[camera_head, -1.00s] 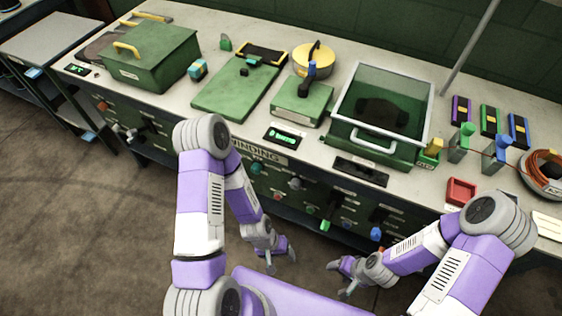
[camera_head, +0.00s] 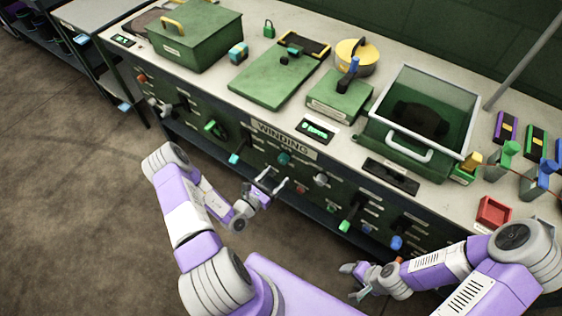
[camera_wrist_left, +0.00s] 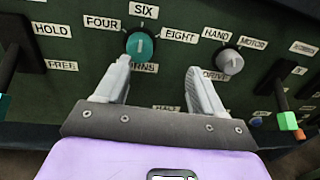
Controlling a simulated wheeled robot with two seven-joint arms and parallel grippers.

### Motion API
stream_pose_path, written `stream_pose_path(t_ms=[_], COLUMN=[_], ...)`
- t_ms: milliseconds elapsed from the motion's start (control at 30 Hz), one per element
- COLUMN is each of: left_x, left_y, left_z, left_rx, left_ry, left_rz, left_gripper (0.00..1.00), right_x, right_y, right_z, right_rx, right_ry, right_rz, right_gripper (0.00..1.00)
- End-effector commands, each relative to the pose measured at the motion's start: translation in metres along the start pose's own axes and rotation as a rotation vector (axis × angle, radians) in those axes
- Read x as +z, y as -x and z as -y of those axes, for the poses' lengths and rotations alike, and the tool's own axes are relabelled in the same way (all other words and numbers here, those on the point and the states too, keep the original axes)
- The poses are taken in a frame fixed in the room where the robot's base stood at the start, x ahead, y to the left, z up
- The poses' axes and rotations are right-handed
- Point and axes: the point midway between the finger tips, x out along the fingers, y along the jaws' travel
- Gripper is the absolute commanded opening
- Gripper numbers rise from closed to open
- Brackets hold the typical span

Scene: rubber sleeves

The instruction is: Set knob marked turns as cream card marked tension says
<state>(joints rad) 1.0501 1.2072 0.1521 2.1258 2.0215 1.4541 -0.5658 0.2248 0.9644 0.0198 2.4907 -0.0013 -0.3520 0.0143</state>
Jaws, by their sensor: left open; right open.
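The teal knob (camera_wrist_left: 140,46) is on the green front panel, ringed by labels FOUR, SIX and EIGHT. The label below it, partly hidden by a finger, ends in "URNS". A pale mark shows on its face; its exact direction is hard to tell. The knob also shows in the head view (camera_head: 284,158). My left gripper (camera_head: 274,182) is open and empty in front of the panel; in the left wrist view (camera_wrist_left: 159,68) its left finger is just below the knob, apparently not gripping it. My right gripper (camera_head: 357,281) is open and empty, low at right. No readable tension card shows.
A grey knob (camera_wrist_left: 229,62) marked HAND, MOTOR and DRIVE sits right of the teal one. Black levers flank them, one (camera_wrist_left: 9,62) beside HOLD and FREE. A green-lit display (camera_head: 315,130) and a glass-lidded box (camera_head: 395,147) stand on the bench. The floor in front is clear.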

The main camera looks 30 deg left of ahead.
Motion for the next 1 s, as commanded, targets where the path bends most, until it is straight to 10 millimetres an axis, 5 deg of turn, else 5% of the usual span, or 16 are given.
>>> stream_pose_path(t_ms=[133,600,1000], left_x=[-0.002,-0.002,-0.001], left_y=[-0.001,-0.065,-0.071], left_z=[-0.023,-0.029,-0.029], left_rx=[0.094,0.095,0.094], left_ry=[-0.012,-0.012,-0.010], left_rz=[0.011,0.011,0.009], left_gripper=[0.68,0.68,0.64], right_x=[0.000,-0.001,-0.001], right_y=[-0.002,-0.017,-0.018], right_z=[-0.001,-0.006,-0.007], right_rx=[0.000,0.000,0.000], right_ry=[0.000,0.000,0.000], right_rz=[0.000,0.000,0.000], right_gripper=[0.61,0.61,0.61])
